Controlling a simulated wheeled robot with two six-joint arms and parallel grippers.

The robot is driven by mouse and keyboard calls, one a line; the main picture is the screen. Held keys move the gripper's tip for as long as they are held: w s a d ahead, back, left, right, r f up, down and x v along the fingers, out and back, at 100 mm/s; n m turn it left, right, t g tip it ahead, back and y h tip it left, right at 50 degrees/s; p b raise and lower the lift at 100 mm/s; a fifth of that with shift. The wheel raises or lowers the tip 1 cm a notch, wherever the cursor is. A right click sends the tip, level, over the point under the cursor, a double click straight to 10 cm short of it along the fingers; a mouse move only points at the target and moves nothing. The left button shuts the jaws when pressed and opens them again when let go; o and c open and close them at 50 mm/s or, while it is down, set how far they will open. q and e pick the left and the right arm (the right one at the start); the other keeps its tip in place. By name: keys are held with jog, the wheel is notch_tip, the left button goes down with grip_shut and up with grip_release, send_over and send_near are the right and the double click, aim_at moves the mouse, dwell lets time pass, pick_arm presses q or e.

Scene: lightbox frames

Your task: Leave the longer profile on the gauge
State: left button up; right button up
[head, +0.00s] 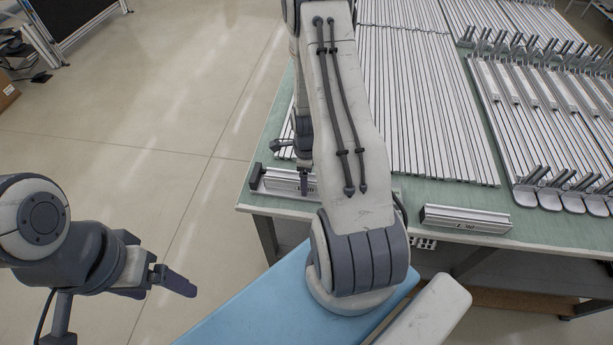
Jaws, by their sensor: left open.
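A short silver profile (465,219) with a printed label lies along the table's front edge, right of my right arm. A silver bar-shaped piece with a dark upright stop at its left end, which looks like the gauge (280,182), sits at the table's front left corner. My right arm hides its right part, so I cannot tell whether a profile lies on it. My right gripper (302,178) is at this piece, partly behind my own arm; its jaw state is unclear. My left gripper (167,291) is open and empty over the floor, left of the table.
The green-topped table (448,194) carries long rows of silver profiles (425,110). Racks with upright metal posts (545,180) stand at the right. A strip of the front edge is bare.

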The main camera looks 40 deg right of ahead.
notch_tip(320, 180, up, 9)
jog(key=shift+r+b, duration=0.15)
jog(key=shift+b, duration=0.8)
jog(key=s+a+r+n+b, duration=0.1)
jog(key=a+r+n, duration=0.4)
jog(key=a+n, duration=0.45)
jog(key=s+a+r+n+b, duration=0.1)
jog(key=a+r+n, duration=0.3)
jog(key=a+n, duration=0.55)
jog(key=s+a+r+n+y, duration=0.1)
jog(key=s+a+r+n, duration=0.3)
jog(key=s+a+n, duration=0.8)
jog(key=s+n, duration=0.2)
jog(key=n, duration=0.2)
jog(key=shift+s+b, duration=0.15)
jog(key=shift+b, duration=0.2)
jog(key=shift+r, duration=0.1)
